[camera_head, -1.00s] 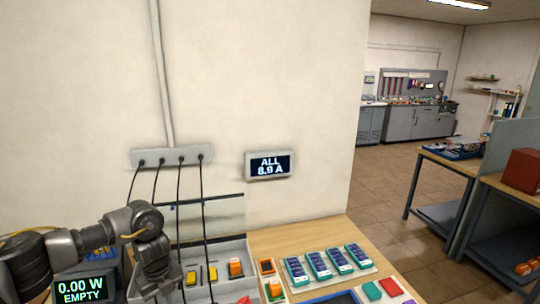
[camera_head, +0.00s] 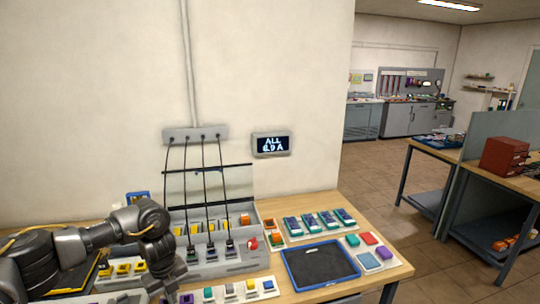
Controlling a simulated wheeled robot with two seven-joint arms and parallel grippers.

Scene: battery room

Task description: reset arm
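My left arm comes in from the left over the bench, bent down at the wrist. My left gripper (camera_head: 172,284) hangs low at the front left of the grey charging station (camera_head: 262,262). Its fingers are dark and small, so I cannot tell whether they are open or shut, and nothing is clearly seen in them. My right arm and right gripper are not in view.
Black cables hang from a wall strip (camera_head: 195,134) into the station. A red knob (camera_head: 253,244) is on its right. A dark blue-rimmed tray (camera_head: 320,264), battery packs (camera_head: 320,221) and coloured blocks share the wooden bench (camera_head: 395,270). Open floor lies to the right.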

